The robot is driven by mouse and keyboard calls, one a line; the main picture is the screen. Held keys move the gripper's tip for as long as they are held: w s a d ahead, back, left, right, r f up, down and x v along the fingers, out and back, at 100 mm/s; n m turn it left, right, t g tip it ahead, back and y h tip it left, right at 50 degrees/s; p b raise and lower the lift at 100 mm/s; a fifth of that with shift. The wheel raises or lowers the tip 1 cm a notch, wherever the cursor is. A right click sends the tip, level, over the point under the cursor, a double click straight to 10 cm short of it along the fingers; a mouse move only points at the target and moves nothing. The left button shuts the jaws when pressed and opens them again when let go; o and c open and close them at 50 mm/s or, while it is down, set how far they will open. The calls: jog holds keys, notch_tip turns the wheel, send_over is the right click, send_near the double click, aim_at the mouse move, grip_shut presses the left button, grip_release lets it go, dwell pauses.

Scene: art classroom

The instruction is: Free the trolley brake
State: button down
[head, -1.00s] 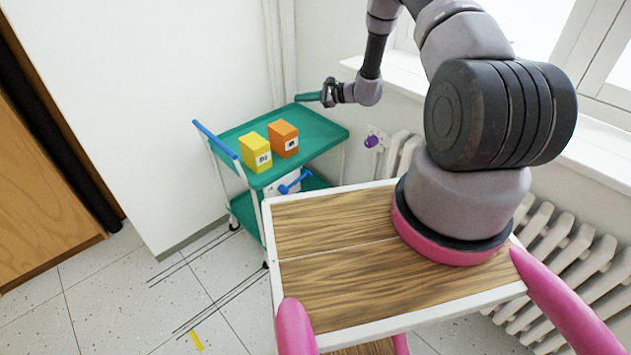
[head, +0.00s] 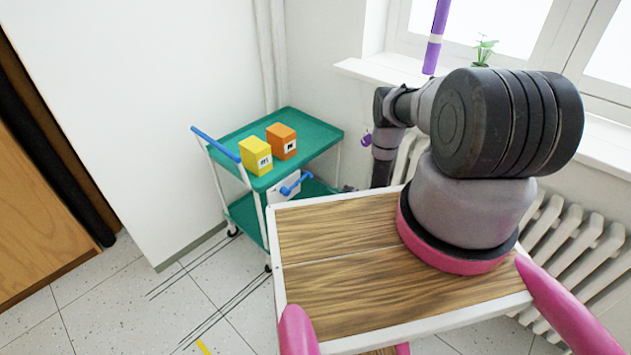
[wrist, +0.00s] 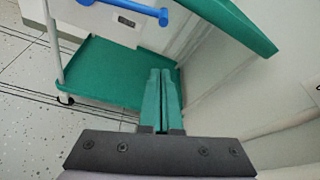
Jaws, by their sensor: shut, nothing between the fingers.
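The trolley (head: 322,137) has two green shelves, white legs and a blue push handle (head: 215,143) at its left end. A blue lever (head: 296,183), seemingly the brake, is mounted on a white panel (head: 281,193) below the top shelf. In the wrist view the lever (wrist: 138,8) is at the top, slanting across the panel. My gripper (wrist: 160,73) has green fingers, shut together and empty. In the wrist view they lie over the trolley's lower shelf (wrist: 100,75), apart from the lever. In the head view my fingers are not distinguishable beside the trolley's right end.
A yellow box (head: 256,157) and an orange box (head: 282,141) stand on the top shelf. A radiator (head: 570,255) and windowsill are at right. Dark paired lines mark the open floor at left.

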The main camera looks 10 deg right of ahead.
jog(key=w+a, duration=0.5)
jog(key=w, duration=0.2)
jog(key=shift+w+a+r, duration=0.3)
jog(key=shift+a+r, duration=0.1)
dwell(0.6)
jog(key=shift+r, duration=0.1)
